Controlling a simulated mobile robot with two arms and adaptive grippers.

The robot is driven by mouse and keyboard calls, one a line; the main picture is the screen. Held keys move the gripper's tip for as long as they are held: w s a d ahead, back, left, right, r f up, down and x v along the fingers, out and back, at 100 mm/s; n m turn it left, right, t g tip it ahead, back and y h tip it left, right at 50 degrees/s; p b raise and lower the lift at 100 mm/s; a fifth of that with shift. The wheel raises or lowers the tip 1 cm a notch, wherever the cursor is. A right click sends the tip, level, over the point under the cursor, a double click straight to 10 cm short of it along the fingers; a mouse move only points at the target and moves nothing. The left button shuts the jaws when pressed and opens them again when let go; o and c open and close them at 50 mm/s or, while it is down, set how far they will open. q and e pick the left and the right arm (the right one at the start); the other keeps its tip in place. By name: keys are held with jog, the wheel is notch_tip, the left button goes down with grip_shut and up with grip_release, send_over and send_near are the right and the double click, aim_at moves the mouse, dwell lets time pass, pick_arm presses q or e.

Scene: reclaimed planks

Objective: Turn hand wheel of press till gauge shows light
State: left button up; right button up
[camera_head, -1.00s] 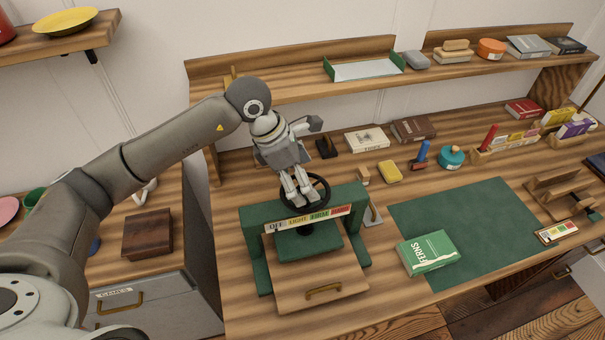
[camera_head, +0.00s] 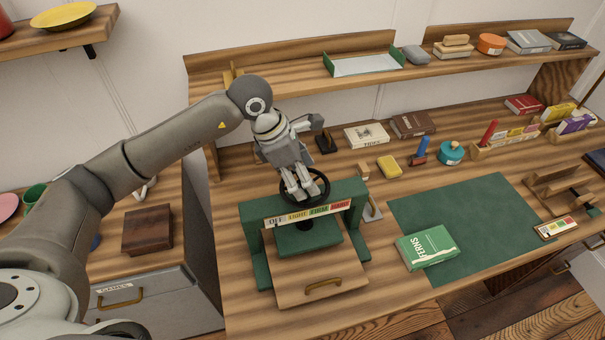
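The green press (camera_head: 258,265) stands on the left part of the workbench. Its dark hand wheel (camera_head: 325,188) sits on top. The gauge strip (camera_head: 308,214) on the front of its crossbar has several marked fields, from white through yellow and green to red; I cannot make out a pointer. The press plate (camera_head: 310,241) is below, over a wooden board with a brass handle (camera_head: 323,287). My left gripper (camera_head: 301,196) points down at the wheel, its fingers over the near left part of the rim. Whether they are closed on the rim is unclear. My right gripper is out of view.
A green book (camera_head: 428,247) lies on the green mat (camera_head: 480,215) right of the press. A trowel-like metal tool (camera_head: 372,209) lies close to the press's right side. A yellow block (camera_head: 388,166) and other small items stand behind. The shelf (camera_head: 300,85) runs above the bench's back.

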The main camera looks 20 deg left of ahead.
pick_arm(q)
jog(key=shift+w+f+m+b, duration=0.1)
jog(key=shift+f+m+b, duration=0.1)
jog(key=shift+m+b, duration=0.35)
jog(key=m+g+b, duration=0.1)
jog(key=m+b, duration=0.1)
jog(key=b, duration=0.2)
jog(key=shift+m+h, duration=0.3)
jog(key=shift+m, duration=0.05)
jog(key=shift+w+r+m+g+b, duration=0.1)
jog(key=shift+m+g+b, duration=0.35)
jog(key=shift+m+b, duration=0.45)
jog(key=shift+r+m+g+b, duration=0.1)
jog(key=shift+m+g+b, duration=0.35)
jog(key=shift+m+b, duration=0.4)
jog(key=o, duration=1)
jog(key=shift+a+r, duration=0.1)
jog(key=v, duration=1.1)
jog(key=shift+r, duration=0.4)
